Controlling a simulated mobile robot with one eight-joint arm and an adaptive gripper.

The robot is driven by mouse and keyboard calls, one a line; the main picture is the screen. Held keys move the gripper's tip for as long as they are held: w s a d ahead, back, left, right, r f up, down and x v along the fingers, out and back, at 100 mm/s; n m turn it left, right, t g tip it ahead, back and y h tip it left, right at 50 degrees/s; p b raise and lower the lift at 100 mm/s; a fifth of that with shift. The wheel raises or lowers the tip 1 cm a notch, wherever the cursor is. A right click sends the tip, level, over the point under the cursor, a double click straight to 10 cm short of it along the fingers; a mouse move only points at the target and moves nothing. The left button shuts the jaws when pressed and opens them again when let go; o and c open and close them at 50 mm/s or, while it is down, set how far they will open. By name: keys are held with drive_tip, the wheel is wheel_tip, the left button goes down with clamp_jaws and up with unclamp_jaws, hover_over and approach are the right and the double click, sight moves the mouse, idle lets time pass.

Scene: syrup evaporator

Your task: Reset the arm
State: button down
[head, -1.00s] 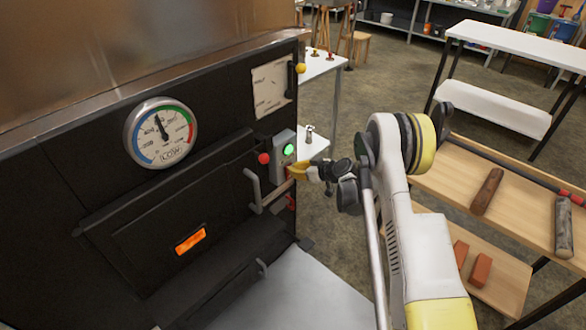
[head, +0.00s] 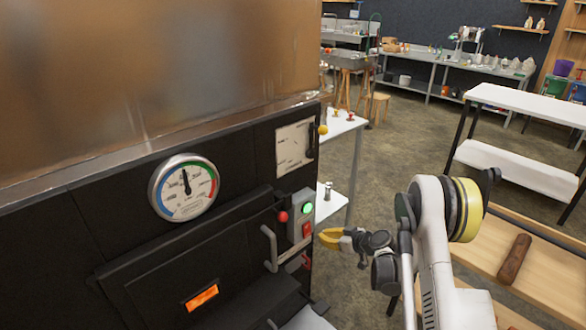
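My gripper (head: 328,238) is at the end of my white and yellow arm, near the right front edge of the black evaporator. Its yellow fingers point left toward the switch box (head: 300,217), which has a lit green button (head: 307,208) and a red switch (head: 307,230). The gripper appears a little to the right of the box. The fingers are small here, and I cannot tell whether they are open or shut. I see nothing clearly held.
The evaporator front (head: 90,235) fills the left, with a dial gauge (head: 184,187), a lever handle (head: 270,248) and a red knob (head: 282,216). A wooden-topped cart with a log (head: 514,259) stands at right. White tables (head: 530,103) stand behind. The floor between is open.

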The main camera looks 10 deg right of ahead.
drive_tip(key=s+a+r+m+g+h, duration=0.15)
drive_tip(key=s+r, duration=0.45)
drive_tip(key=r, duration=0.6)
drive_tip(key=s+a+r+m+g+h, duration=0.1)
drive_tip(key=s+a+r+m+h, duration=0.1)
drive_tip(key=s+r, duration=0.65)
drive_tip(key=s+r+m+h, duration=0.2)
drive_tip(key=s+r, duration=0.1)
drive_tip(key=s, duration=0.9)
drive_tip(key=s+d+r+m+h, duration=0.1)
drive_tip(key=s+r, duration=0.3)
drive_tip(key=s, duration=0.8)
drive_tip(key=shift+s+d+r+m+h, duration=0.25)
drive_tip(key=shift+s+r+m+h, duration=0.05)
drive_tip(key=shift+s+m+h, duration=0.05)
